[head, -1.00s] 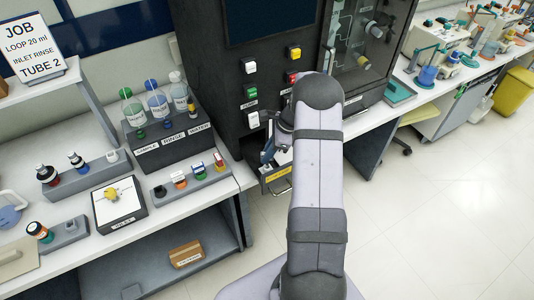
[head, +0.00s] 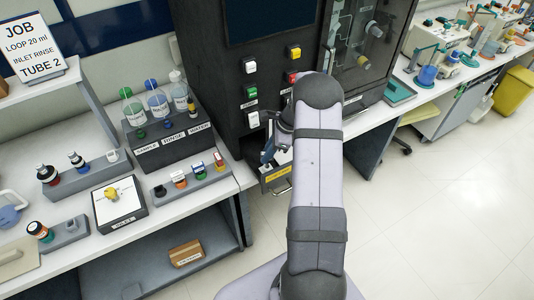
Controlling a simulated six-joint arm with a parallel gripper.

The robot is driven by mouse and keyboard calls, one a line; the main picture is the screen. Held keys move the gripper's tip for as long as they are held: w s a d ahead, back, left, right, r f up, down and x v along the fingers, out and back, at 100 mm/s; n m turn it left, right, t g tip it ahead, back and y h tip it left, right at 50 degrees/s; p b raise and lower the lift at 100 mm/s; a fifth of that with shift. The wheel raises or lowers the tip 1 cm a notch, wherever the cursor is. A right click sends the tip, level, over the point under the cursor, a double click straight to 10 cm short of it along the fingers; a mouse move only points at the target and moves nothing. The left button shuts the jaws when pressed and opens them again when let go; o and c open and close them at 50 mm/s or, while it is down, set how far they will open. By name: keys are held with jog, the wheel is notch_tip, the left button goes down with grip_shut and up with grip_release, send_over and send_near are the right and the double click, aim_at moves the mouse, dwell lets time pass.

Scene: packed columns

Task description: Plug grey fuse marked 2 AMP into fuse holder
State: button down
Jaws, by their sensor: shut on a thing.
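My gripper (head: 269,151) is low at the front of the dark machine, above an open drawer (head: 278,175) with a yellow label. My own arm hides much of it. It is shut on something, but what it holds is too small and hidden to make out. I cannot pick out the grey fuse marked 2 AMP or the fuse holder in the head view.
The dark machine (head: 218,75) has white, green, yellow and red buttons. Open floor lies at the right.

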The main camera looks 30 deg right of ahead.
jog(key=shift+f+b, duration=0.95)
jog(key=shift+f, duration=0.65)
jog(key=c, duration=1.7)
grip_release()
jog(key=shift+o, duration=0.2)
jog(key=shift+r, duration=0.1)
jog(key=b+v, duration=0.2)
jog(key=v, duration=0.5)
jog(key=shift+r, duration=0.1)
jog(key=s+a+r+n+g+h, duration=0.1)
jog(key=s+a+r+n+h, duration=0.1)
jog(key=s+a+n, duration=0.8)
jog(key=s+a+r+n+g+h, duration=0.1)
jog(key=s+a+r+n+h, duration=0.1)
jog(key=s+a+n, duration=0.8)
jog(key=s+n, duration=0.2)
jog(key=n, duration=0.2)
jog(key=shift+s+a+r+b, duration=0.2)
jog(key=shift+s+b, duration=0.1)
jog(key=shift+s, duration=0.05)
